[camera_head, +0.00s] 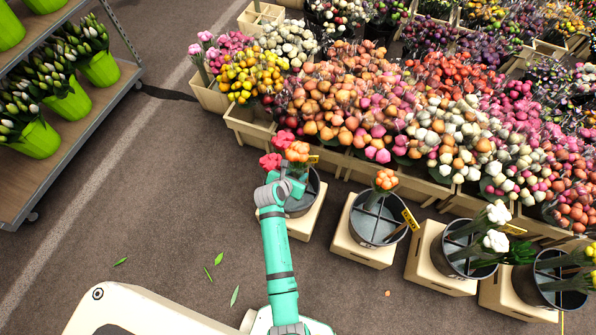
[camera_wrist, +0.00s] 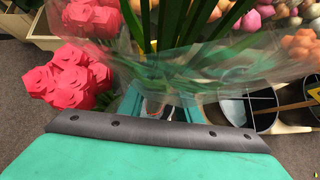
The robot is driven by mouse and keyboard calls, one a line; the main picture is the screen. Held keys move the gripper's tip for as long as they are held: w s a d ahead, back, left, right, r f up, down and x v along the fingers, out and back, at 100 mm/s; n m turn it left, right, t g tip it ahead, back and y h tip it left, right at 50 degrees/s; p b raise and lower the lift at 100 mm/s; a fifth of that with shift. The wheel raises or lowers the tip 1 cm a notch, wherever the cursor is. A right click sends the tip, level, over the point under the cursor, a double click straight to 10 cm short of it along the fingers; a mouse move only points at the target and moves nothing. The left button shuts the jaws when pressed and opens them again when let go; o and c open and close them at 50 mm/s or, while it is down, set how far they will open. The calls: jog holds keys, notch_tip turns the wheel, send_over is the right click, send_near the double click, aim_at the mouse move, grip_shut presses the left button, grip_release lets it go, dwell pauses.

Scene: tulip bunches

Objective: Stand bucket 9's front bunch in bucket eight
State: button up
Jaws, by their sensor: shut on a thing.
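My gripper (camera_head: 288,183) is at the leftmost black bucket (camera_head: 305,203) in the head view, and hides part of it. The second black bucket (camera_head: 372,222) holds one orange bunch (camera_head: 386,180) and has empty compartments. Bucket numbers are unreadable.
Two more divided buckets stand to the right, one with white bunches (camera_head: 496,240), one with yellowish bunches (camera_head: 580,258). Each bucket sits on a pale wooden block. Crowded flower crates (camera_head: 250,125) line the back. A shelf (camera_head: 100,105) with green pots stands at left.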

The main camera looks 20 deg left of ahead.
jog(key=shift+f, duration=8.75)
jog(key=o, duration=2)
jog(key=shift+w, duration=0.15)
jog(key=shift+s+a+r, duration=0.2)
jog(key=shift+s, duration=0.1)
jog(key=v, duration=1)
jog(key=shift+d+r, duration=0.1)
jog(key=shift+r, duration=0.05)
